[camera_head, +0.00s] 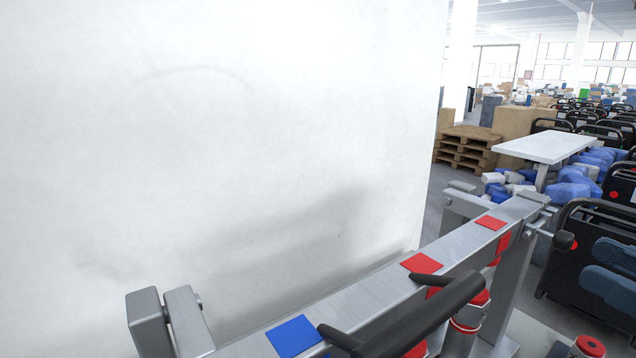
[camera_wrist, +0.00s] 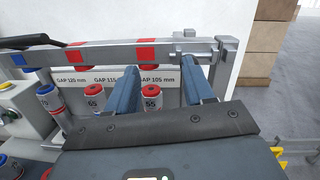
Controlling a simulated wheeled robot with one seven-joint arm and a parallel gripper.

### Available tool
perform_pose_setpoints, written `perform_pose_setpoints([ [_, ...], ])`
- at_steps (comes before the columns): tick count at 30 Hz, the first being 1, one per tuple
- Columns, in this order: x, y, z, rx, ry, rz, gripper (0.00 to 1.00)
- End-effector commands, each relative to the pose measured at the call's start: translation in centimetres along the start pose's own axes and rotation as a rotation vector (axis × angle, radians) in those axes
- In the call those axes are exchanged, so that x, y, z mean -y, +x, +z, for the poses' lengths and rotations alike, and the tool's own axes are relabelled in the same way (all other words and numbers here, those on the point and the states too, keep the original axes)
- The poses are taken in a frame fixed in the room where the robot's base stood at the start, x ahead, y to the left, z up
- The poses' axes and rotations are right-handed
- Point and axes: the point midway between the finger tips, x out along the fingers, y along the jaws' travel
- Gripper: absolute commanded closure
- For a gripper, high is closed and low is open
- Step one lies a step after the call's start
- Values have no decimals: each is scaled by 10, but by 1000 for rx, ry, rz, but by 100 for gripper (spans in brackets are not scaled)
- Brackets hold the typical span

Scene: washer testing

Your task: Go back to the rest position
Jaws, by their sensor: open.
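My gripper (camera_wrist: 165,76) shows in the wrist view with its two blue-grey fingers spread wide, and nothing is held between them. The fingers point toward a metal test rail (camera_wrist: 105,54) with red and blue squares. A red-capped cylinder marked 55 (camera_wrist: 152,100) shows between the fingers, behind them; I cannot tell how far away it is. Another red-capped cylinder, marked 65 (camera_wrist: 95,101), stands left of the left finger. In the head view the rail (camera_head: 375,290) runs diagonally at lower right; my gripper does not show there.
A black handle (camera_head: 425,312) sticks out over the rail. A white panel (camera_head: 220,150) stands close behind it. Blue-capped cylinders (camera_wrist: 47,92) stand at left in the wrist view. Beyond are a white table (camera_head: 545,147), pallets (camera_head: 463,150) and black machines (camera_head: 590,265).

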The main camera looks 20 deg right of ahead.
Motion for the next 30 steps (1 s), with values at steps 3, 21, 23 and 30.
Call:
perform_pose_setpoints([
  [3, -40, 18, 7, 157, 198, 67, 48],
  [21, -161, -6, 8, 707, 1596, 234, 48],
  [23, -168, -14, -2, 728, 1750, 218, 48],
  [30, -199, -50, -53, 749, 2360, 61, 48],
])
